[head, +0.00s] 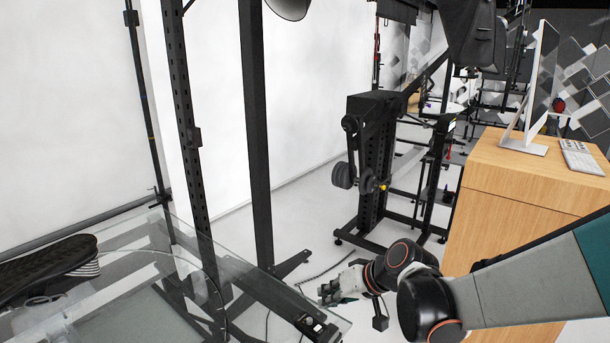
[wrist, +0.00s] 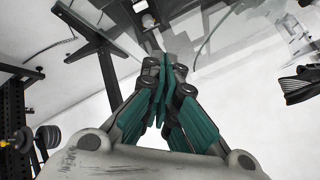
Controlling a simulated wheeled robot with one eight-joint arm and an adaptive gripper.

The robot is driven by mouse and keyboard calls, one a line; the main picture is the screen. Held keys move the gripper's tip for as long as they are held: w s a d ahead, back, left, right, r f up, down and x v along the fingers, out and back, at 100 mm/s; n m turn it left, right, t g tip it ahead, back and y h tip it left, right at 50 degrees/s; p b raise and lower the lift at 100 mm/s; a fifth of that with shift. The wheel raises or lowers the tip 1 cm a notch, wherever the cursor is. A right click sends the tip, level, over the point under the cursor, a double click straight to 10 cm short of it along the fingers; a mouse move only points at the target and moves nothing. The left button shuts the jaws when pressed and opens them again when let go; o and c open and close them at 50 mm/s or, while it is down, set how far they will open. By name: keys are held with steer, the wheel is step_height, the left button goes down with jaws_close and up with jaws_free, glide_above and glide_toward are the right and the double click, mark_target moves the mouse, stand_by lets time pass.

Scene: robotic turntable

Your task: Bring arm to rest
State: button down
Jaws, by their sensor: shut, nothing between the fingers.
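My arm reaches in from the lower right of the head view, with black joints and a grey and teal link. My gripper (head: 328,293) is at its end, beside the right corner of the glass turntable table (head: 340,325). In the wrist view my gripper (wrist: 166,62) shows teal fingers that meet at the tips, with nothing between them. It is clear of the shoe (head: 48,262), which sits at the far left on the glass. The shoe also shows at the right edge of the wrist view (wrist: 300,85).
A wooden desk (head: 520,190) with a monitor (head: 535,85) and keyboard (head: 581,157) stands right, close to my arm. Black upright posts (head: 255,140) rise behind the glass. A black stand with weights (head: 370,160) stands in the middle. Open floor (head: 310,215) lies between.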

steer(key=s+d+r+m+t+h, duration=0.1)
steer(key=s+d+r+h, duration=0.2)
steer(key=s+d, duration=0.4)
steer(key=s+d+r+m+t+h, duration=0.1)
steer(key=s+d+r+h, duration=0.3)
steer(key=s, duration=0.9)
steer(key=d+r, duration=0.2)
steer(key=d, duration=0.1)
steer(key=shift+d+r, duration=0.2)
steer(key=shift+a, duration=0.15)
